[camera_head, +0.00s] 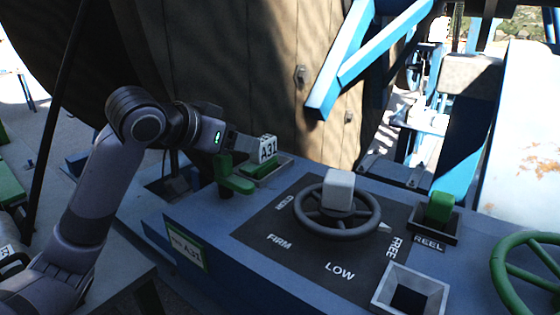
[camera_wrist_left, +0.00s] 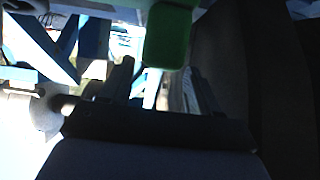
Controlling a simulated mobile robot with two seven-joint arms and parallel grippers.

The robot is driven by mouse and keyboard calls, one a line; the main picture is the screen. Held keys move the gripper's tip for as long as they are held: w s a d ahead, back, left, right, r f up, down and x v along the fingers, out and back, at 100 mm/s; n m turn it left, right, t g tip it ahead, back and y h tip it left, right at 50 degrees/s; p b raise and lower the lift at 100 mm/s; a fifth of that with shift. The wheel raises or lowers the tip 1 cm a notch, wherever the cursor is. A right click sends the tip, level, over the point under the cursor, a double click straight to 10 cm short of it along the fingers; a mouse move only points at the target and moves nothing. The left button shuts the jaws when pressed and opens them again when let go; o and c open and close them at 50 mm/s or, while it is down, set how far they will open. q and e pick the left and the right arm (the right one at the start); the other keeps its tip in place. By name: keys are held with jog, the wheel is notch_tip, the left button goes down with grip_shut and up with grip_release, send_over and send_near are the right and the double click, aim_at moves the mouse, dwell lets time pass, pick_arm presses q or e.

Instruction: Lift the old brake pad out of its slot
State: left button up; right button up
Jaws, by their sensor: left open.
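My left gripper (camera_head: 246,148) comes in from the left over the console and is open. A green handle (camera_head: 236,182) stands in front of the slot. In the left wrist view a green piece (camera_wrist_left: 168,36) shows beyond the open fingers (camera_wrist_left: 160,78). My right gripper is out of view.
A handwheel (camera_head: 338,228) with a pale block on its hub stands right of the slot. An empty square socket (camera_head: 411,287) is at the front. A green block (camera_head: 440,207) stands at REEL. A green wheel (camera_head: 508,262) is far right. The big reel (camera_head: 240,65) rises behind.

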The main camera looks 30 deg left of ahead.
pick_arm(q)
jog(key=shift+x, duration=0.85)
send_over(260, 175)
jog(key=w+a, duration=0.1)
jog(key=w, duration=0.1)
jog(key=f, duration=0.2)
jog(key=shift+s+a+f, duration=0.1)
jog(key=shift+a+f, duration=0.1)
jog(key=shift+f, duration=0.1)
jog(key=shift+r, duration=0.1)
grip_shut()
